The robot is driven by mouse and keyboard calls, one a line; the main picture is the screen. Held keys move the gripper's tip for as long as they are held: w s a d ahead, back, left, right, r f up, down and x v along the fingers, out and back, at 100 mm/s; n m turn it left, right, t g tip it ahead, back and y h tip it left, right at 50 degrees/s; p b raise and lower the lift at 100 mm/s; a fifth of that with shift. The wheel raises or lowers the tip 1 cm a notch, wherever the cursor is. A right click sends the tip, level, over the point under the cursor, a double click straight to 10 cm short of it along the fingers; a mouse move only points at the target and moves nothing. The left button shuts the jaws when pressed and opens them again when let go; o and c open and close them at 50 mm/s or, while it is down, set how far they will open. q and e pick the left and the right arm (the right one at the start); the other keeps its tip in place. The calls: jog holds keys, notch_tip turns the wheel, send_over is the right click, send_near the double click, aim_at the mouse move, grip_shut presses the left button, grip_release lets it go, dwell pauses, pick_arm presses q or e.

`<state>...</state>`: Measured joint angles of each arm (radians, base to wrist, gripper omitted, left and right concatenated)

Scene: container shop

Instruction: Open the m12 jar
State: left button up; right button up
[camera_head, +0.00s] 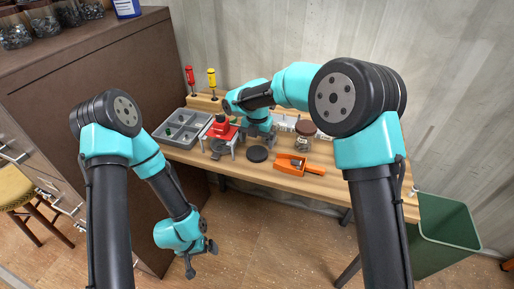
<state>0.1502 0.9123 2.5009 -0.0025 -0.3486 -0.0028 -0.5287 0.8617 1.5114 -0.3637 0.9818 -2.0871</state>
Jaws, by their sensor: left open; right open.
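My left gripper (202,258) is open and empty, hanging low in front of the bench, well away from the jar.
A red device (221,128) and a grey compartment tray (163,140) stand left. Two screwdrivers stand behind. A green bin (448,240) is on the floor at right.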

aim_at(257, 152)
notch_tip(257, 152, up, 7)
jog(key=shift+f, duration=0.2)
dwell(0.6)
